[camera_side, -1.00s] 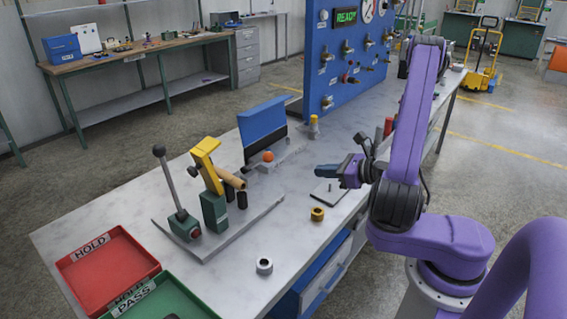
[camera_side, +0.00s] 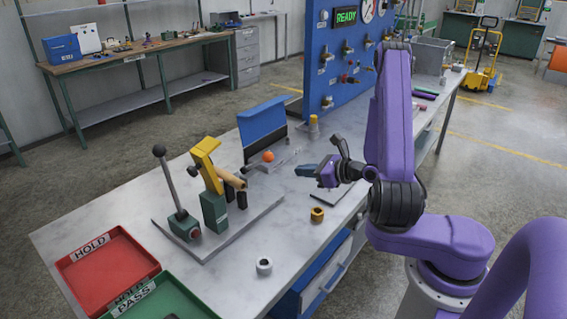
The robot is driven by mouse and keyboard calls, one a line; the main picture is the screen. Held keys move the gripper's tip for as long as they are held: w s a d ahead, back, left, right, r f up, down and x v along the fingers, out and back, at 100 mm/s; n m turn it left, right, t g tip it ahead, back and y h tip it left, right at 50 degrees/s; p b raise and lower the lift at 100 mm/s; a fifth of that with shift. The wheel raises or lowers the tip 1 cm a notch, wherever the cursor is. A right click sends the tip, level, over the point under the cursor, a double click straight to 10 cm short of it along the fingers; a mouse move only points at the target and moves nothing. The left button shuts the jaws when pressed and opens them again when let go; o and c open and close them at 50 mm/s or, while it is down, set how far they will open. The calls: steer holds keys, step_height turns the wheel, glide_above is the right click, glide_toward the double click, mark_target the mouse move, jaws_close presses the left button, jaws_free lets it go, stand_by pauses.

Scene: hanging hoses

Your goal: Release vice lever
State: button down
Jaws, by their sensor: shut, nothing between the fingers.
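The lever (camera_side: 169,183), a dark rod with a black ball knob, rises from a green base (camera_side: 185,226) on a grey plate. It leans slightly left. Beside it stands a green block (camera_side: 214,211) with a yellow arm (camera_side: 206,160) above it and a tan cylinder (camera_side: 231,179) held near its top. I cannot tell which rod the task calls the vice lever. My gripper (camera_side: 302,170) is shut and empty, pointing left over the bench, to the right of the vice and apart from it.
A blue-backed fixture with an orange ball (camera_side: 268,156) stands behind the vice. A brass ring (camera_side: 317,215) and a grey ring (camera_side: 264,266) lie on the bench. Red (camera_side: 148,262) and green (camera_side: 205,300) trays sit at the front left. A blue panel (camera_side: 330,60) rises behind.

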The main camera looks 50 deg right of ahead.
mark_target(272, 154)
steer(key=w+a, duration=0.1)
steer(key=w, duration=0.6)
steer(key=shift+r, duration=0.3)
steer(key=shift+r, duration=0.1)
steer(key=shift+w+r+g, duration=0.4)
steer(key=shift+r+g, duration=0.05)
steer(key=shift+r, duration=0.15)
steer(key=shift+w+r+g, duration=0.35)
steer(key=shift+r+g, duration=0.1)
steer(key=shift+r, duration=0.15)
steer(key=shift+g, duration=0.6)
steer(key=w+r, duration=0.4)
steer(key=w, duration=0.1)
steer(key=shift+r, duration=0.15)
steer(key=w+r, duration=0.2)
steer(key=w, duration=0.7)
